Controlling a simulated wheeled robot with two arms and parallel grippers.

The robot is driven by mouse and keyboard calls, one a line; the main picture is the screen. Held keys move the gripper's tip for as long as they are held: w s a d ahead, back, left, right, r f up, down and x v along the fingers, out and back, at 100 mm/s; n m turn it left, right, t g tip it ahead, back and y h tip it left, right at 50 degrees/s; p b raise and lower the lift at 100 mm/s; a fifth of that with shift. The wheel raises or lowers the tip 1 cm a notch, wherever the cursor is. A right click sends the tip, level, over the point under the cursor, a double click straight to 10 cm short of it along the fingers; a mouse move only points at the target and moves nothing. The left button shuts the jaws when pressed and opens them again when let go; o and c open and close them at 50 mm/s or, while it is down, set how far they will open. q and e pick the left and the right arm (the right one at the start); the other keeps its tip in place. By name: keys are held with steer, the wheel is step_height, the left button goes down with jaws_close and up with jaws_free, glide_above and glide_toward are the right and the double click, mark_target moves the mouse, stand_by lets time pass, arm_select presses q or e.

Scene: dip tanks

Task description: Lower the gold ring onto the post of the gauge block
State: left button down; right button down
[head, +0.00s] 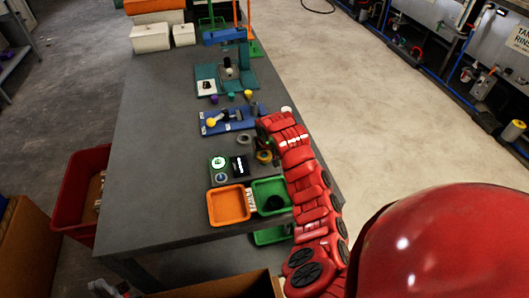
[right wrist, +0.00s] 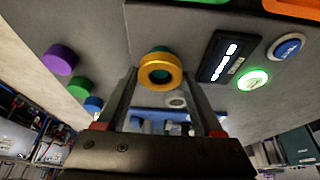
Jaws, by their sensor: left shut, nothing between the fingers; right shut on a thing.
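The gold ring (right wrist: 160,82) sits between the fingertips of my right gripper (right wrist: 160,73) in the right wrist view. My right gripper is shut on it. In the head view the gold ring (head: 265,160) shows just below the end of my red right arm, near the table's right side. What seems to be my left gripper (head: 106,288) is partly visible at the lower left edge, shut and empty.
A panel has a lit green button (right wrist: 252,79), a display (right wrist: 222,56) and a blue button (right wrist: 288,46). A grey ring (head: 243,139) lies close by. An orange tray (head: 210,220) and a green tray (head: 284,184) stand nearer. A blue board (head: 208,130) lies beyond. Purple (right wrist: 60,59) and green (right wrist: 77,87) knobs are nearby.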

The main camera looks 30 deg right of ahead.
jaws_free()
stand_by(0.3)
steer(key=shift+r+p, duration=0.6)
steer(key=shift+r, duration=0.8)
step_height(320, 180, up, 5)
steer(key=shift+r+p, duration=0.1)
steer(key=shift+p, duration=0.6)
